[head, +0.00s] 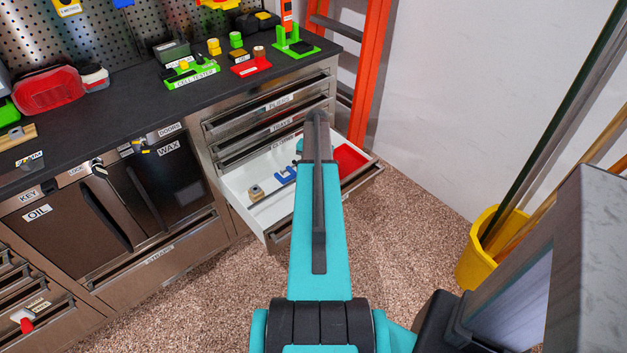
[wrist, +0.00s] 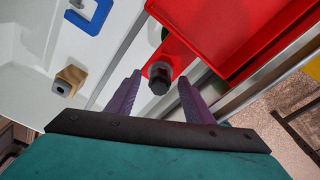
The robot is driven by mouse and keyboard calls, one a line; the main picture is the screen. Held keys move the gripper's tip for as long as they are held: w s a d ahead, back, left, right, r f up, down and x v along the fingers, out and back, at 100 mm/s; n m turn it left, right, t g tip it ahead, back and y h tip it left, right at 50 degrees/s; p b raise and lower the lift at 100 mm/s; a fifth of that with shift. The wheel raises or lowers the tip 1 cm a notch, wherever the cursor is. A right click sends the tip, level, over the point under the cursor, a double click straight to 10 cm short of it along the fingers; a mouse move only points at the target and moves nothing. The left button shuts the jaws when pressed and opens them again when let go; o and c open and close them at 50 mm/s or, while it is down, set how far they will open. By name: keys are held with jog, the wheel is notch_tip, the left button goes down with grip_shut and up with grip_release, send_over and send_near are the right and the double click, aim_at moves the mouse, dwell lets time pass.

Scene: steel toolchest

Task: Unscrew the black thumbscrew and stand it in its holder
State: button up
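The black thumbscrew (wrist: 159,86) shows in the wrist view, with a grey collar behind it, on a red piece by a red tray (wrist: 235,25) in the open drawer. My gripper (wrist: 159,80) has two purple fingers, spread apart and empty. In the picture the thumbscrew lies between the fingertips, with a gap on each side; I cannot tell the exact depth. In the head view my arm hides the gripper and the thumbscrew. A small tan block with a grey face (wrist: 69,81) sits at the left in the drawer; I cannot tell whether it is the holder.
The white drawer (head: 237,185) stands open under the dark worktop (head: 130,90). A blue U-shaped piece (wrist: 91,17) lies in it. An orange ladder (head: 371,65) stands behind, and a yellow bucket (head: 478,258) with poles stands at the right. The speckled floor is clear in front.

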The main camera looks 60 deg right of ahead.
jog(key=shift+r, duration=0.2)
jog(key=shift+d+r+p, duration=0.15)
jog(key=shift+r+p, duration=2.2)
jog(key=shift+r, duration=2.05)
jog(key=shift+w, duration=0.1)
